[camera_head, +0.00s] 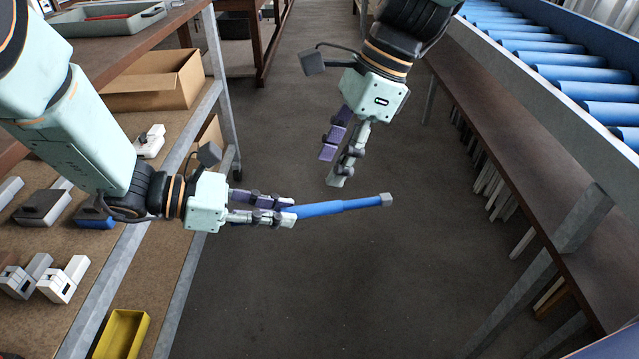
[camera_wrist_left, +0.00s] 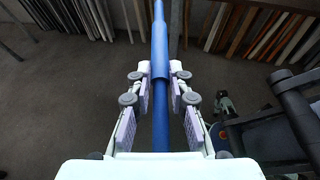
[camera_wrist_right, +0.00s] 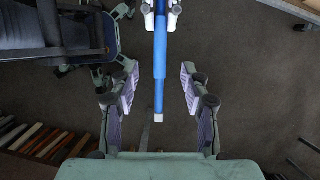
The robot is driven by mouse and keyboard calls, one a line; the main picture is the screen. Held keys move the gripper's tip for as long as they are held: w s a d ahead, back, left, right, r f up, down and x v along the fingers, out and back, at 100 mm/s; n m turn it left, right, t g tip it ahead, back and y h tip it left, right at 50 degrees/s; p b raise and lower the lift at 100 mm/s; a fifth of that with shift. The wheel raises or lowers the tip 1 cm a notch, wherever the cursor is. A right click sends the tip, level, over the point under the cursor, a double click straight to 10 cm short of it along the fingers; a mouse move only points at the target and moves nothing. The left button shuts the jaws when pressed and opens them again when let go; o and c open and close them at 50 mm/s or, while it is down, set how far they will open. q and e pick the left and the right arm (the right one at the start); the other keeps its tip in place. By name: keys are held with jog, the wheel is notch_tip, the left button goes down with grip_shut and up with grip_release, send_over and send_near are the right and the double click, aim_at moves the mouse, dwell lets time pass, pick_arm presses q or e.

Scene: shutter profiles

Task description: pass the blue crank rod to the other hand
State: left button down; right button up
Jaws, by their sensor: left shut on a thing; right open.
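The blue crank rod (camera_head: 340,207) is held out level over the open floor, with a grey tip at its right end. My left gripper (camera_head: 290,210) is shut on the rod's left end; the left wrist view shows the rod (camera_wrist_left: 160,60) between its fingers (camera_wrist_left: 160,100). My right gripper (camera_head: 333,168) is open and empty, pointing down just above the rod. In the right wrist view the rod (camera_wrist_right: 160,65) reaches from the far side, its pale tip in line with the gap between the open fingers (camera_wrist_right: 160,88), with space on both sides.
A workbench on the left carries a cardboard box (camera_head: 155,82), a yellow bin (camera_head: 122,335) and several small devices. A roller conveyor (camera_head: 560,60) and a brown shelf (camera_head: 540,160) run along the right. The floor (camera_head: 300,290) between them is clear.

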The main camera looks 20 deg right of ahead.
aim_at(310, 206)
jog(key=x, duration=0.8)
jog(key=shift+a+f, duration=0.15)
jog(key=shift+f, duration=0.1)
pick_arm(q)
jog(key=shift+r, duration=0.1)
pick_arm(e)
grip_shut()
pick_arm(q)
jog(key=c, duration=1.1)
grip_release()
jog(key=shift+c, duration=0.2)
